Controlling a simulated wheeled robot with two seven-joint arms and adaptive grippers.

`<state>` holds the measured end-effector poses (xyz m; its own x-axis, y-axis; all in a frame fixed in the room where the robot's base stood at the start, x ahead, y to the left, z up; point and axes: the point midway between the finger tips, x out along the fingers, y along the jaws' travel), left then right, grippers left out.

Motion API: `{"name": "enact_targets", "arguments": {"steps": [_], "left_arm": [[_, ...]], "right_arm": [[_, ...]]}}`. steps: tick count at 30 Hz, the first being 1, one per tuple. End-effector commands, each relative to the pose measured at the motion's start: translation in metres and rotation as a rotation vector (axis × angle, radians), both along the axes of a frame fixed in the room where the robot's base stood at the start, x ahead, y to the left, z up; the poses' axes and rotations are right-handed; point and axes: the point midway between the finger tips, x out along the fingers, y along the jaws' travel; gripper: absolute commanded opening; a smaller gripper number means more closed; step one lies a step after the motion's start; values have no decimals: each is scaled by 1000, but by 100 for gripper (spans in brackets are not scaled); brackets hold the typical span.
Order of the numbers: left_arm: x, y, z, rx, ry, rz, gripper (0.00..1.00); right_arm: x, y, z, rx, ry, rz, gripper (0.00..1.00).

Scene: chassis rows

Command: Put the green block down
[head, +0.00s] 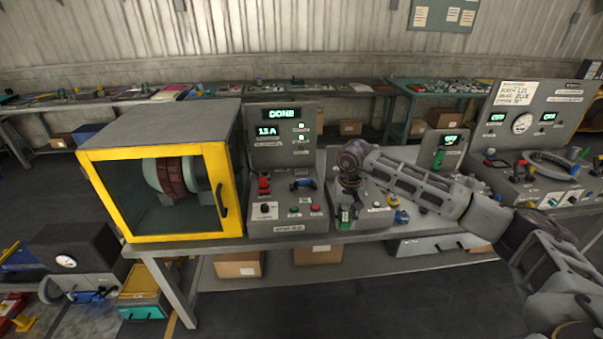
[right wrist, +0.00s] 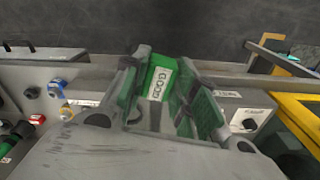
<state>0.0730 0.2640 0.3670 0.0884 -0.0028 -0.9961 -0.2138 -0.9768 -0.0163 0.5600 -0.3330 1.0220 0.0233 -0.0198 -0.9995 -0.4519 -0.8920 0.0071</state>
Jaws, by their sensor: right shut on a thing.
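The green block (head: 344,217) is small and shows low in front of the sloped grey panel right of the yellow-framed cabinet. In the right wrist view the green block (right wrist: 160,77) carries a white label reading "GOOD". My right gripper (head: 349,203) points down at that panel. In the right wrist view the right gripper (right wrist: 165,92) is shut on the block, with a finger on either side. I cannot tell whether the block touches the surface below it. My left gripper is not in view.
The yellow-framed cabinet (head: 157,240) and a console with a "DONE" display (head: 282,113) stand left of the gripper. Blue-and-yellow knobs (head: 402,216) are close on the right. A gauge panel (head: 522,123) stands farther right. The bench front edge (head: 270,242) runs just below.

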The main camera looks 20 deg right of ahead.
Motion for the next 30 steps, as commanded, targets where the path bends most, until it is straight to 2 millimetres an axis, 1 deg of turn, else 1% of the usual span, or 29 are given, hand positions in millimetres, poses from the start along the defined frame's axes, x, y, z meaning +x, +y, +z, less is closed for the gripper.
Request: {"name": "enact_targets", "arguments": {"steps": [2,5,18,30], "left_arm": [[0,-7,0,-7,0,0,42],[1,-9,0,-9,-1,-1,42],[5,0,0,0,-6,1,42],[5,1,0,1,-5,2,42]], "right_arm": [[0,-4,3,3,-2,-68,6],[1,-6,6,7,-5,-154,6],[1,-9,14,29,-6,-516,6],[-2,-8,15,34,4,-836,6]]}}
